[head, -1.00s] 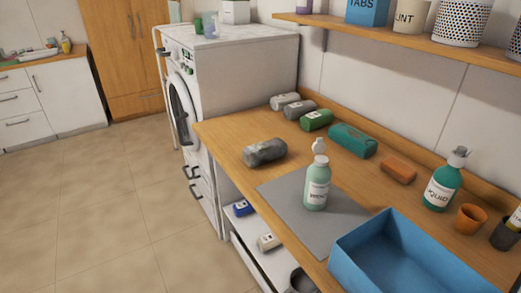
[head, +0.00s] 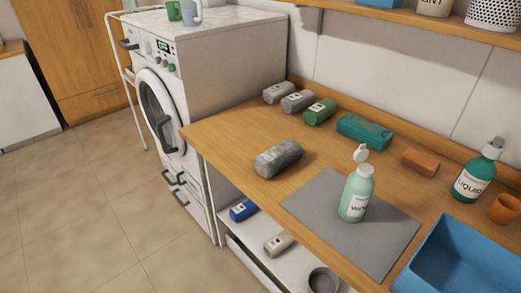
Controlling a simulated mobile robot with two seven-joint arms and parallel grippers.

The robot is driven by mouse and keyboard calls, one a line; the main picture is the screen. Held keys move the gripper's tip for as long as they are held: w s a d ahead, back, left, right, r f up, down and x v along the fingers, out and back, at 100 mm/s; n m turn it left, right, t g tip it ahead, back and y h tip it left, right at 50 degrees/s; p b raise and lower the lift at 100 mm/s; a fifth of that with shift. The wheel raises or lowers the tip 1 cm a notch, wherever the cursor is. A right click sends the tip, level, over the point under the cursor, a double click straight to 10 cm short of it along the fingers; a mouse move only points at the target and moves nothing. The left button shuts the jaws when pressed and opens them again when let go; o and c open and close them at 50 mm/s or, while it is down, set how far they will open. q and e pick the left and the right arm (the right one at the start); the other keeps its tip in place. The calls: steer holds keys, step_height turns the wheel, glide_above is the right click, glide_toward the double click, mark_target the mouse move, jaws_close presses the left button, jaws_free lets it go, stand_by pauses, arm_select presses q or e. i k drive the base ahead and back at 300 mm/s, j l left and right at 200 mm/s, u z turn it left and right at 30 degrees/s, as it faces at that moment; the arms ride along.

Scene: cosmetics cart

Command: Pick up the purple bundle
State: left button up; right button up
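I see no purple bundle in the head view. Several rolled bundles lie on the wooden counter (head: 225,135): a mottled grey one (head: 278,158) near the front edge, a light grey one (head: 278,92) and a darker grey one (head: 298,101) at the back, and a green one (head: 320,111) beside them. A larger teal bundle (head: 364,132) lies right of the green one. On the shelf below are a blue bundle (head: 243,209) and a beige one (head: 279,242). Neither of my grippers is in view.
A blue bin (head: 455,265), a liquid bottle (head: 478,175), an orange block (head: 420,162) and an orange cup (head: 506,208) are on the right. A washing machine (head: 220,75) stands left; open floor lies before it.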

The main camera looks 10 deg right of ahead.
mark_target(268, 164)
steer(key=i+j, duration=0.55)
steer(key=j, duration=0.3)
steer(key=i+j+z, duration=0.3)
steer(key=j+z, duration=0.3)
